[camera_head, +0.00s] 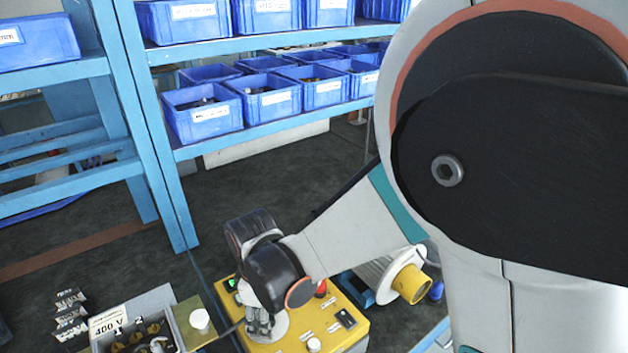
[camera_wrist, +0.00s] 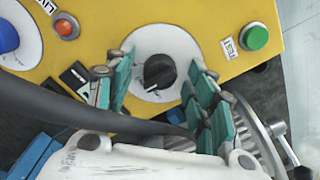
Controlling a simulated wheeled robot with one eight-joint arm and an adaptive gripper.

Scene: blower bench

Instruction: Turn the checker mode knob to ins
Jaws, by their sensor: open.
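The checker is a yellow box (camera_head: 337,333) low in the head view, and its yellow panel (camera_wrist: 195,22) fills the top of the wrist view. The mode knob (camera_wrist: 159,71) is black and sits on a round white dial (camera_wrist: 172,38). A pale mark shows at the knob's lower left; the dial's lettering is too small to read. My gripper (camera_wrist: 161,85) is open, with one teal finger on each side of the knob and a visible gap on both sides. In the head view my gripper (camera_head: 262,326) points down over the panel and hides the knob.
A green button (camera_wrist: 254,37) labelled TEST, a red lamp (camera_wrist: 67,27) and a blue knob (camera_wrist: 7,36) flank the dial. A grey machine with a yellow end (camera_head: 411,284) stands right of the checker. An open box (camera_head: 183,322) stands left. Blue bins (camera_head: 203,117) fill the rear shelves.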

